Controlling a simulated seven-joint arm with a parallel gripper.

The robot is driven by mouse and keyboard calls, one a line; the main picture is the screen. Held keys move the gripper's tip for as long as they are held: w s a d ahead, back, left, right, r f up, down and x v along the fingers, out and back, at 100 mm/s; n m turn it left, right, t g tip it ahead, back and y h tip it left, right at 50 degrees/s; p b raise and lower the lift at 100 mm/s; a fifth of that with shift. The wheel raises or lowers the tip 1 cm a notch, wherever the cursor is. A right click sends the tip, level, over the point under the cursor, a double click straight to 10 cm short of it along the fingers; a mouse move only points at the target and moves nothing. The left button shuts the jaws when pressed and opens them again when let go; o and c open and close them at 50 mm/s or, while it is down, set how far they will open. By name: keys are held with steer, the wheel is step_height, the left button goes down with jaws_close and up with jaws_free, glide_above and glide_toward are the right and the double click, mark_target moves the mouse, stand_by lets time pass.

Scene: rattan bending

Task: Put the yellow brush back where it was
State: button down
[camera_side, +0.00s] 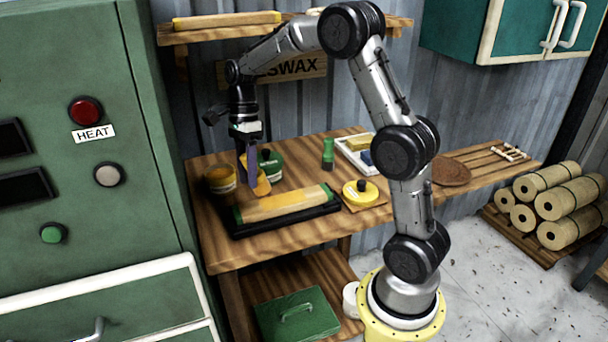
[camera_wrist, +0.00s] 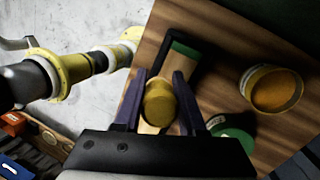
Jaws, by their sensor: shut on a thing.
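The yellow brush (camera_side: 262,187) is in my gripper (camera_side: 254,176), low over the left part of the wooden workbench. In the wrist view, the rounded yellow end of the brush (camera_wrist: 158,103) lies between the two purple fingers of my gripper (camera_wrist: 156,82). The fingers are shut on it. The lower part of the brush is partly hidden, and I cannot tell whether it touches the bench. A black tray (camera_side: 240,232) with a long yellow, green-ended piece (camera_side: 285,204) lies in front of the brush.
An orange-filled pot (camera_side: 220,180) stands left of my gripper. A green tin (camera_side: 271,163) stands close on the right. Further right are a green bottle (camera_side: 328,152), a white tray (camera_side: 345,150) and a yellow round item with a black knob (camera_side: 358,195). Bare bench lies at the front left.

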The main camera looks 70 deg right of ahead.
steer(key=s+d+r+m+t+h, duration=0.1)
steer(key=s+d+r+m+t, duration=0.15)
steer(key=s+d+m, duration=0.5)
steer(key=s+d+r+m+t+h, duration=0.1)
steer(key=s+d+m+t+h, duration=0.25)
steer(key=d, duration=0.65)
steer(key=shift+m+y, duration=0.7)
steer(key=shift+y, duration=0.05)
steer(key=shift+w+d+f, duration=1.55)
steer(key=shift+w+f, duration=0.05)
steer(key=shift+f, duration=0.5)
steer(key=shift+w+d+f, duration=1.55)
steer(key=shift+w+f, duration=0.1)
steer(key=shift+f, duration=0.5)
steer(key=shift+w+d+f, duration=1.55)
steer(key=shift+w+f, duration=0.05)
steer(key=shift+f, duration=0.5)
steer(key=shift+f, duration=0.15)
steer(key=shift+c, duration=2.4)
jaws_free()
